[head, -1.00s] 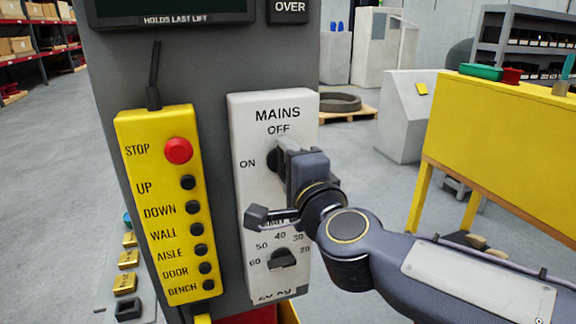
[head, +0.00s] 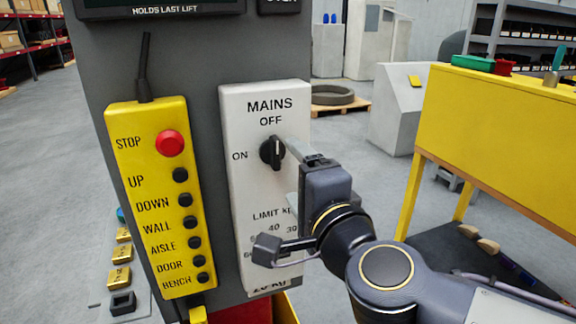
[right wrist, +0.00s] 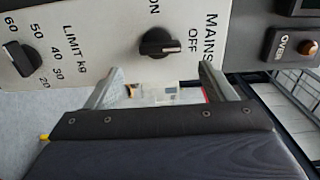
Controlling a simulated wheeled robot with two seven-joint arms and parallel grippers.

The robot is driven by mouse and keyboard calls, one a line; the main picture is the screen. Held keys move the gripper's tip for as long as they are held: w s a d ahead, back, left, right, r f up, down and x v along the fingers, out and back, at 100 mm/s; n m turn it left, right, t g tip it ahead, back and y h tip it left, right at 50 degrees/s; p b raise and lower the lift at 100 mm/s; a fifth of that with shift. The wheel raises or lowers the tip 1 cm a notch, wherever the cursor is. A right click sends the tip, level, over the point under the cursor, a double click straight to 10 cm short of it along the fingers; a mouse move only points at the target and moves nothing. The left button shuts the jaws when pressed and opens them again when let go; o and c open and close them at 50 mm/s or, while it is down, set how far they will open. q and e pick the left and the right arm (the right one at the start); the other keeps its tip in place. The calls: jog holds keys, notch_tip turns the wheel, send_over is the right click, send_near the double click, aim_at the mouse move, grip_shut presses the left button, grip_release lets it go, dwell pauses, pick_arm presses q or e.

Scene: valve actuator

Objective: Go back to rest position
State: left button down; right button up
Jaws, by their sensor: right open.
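My right gripper (head: 291,168) is open and empty, just right of the MAINS knob (head: 272,152) in the head view. In the right wrist view, the spread fingers of my right gripper (right wrist: 158,78) stand apart from the black MAINS knob (right wrist: 166,43), with a gap between. The knob's white mark points to OFF. The knob sits on a white panel (head: 238,105). In the head view my gripper hides most of the LIMIT kg dial below; in the right wrist view this dial (right wrist: 20,58) shows at the left. My left gripper is not in view.
A yellow pendant (head: 128,160) with a red STOP button (head: 170,143) and several black buttons hangs left of the panel on a grey column (head: 200,60). A yellow bench (head: 490,120) stands at the right. Grey floor (head: 390,190) lies open between.

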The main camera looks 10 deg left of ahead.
jog(key=shift+s+d, duration=0.2)
jog(key=shift+s, duration=0.1)
jog(key=s+d+f+n+g+h, duration=0.1)
jog(key=s+d+f+n+g, duration=0.25)
jog(key=d+f, duration=0.55)
jog(key=s+d+f+n+g+h, duration=0.25)
jog(key=d+f+n, duration=0.35)
jog(key=d, duration=0.6)
jog(key=s+d+f+g+h, duration=0.2)
jog(key=s+d+f+g, duration=0.1)
jog(key=s+d+f, duration=0.4)
jog(key=s+f, duration=0.3)
jog(key=f, duration=0.2)
jog(key=shift+d+h, duration=0.35)
jog(key=shift+d, duration=0.05)
jog(key=shift+f, duration=0.1)
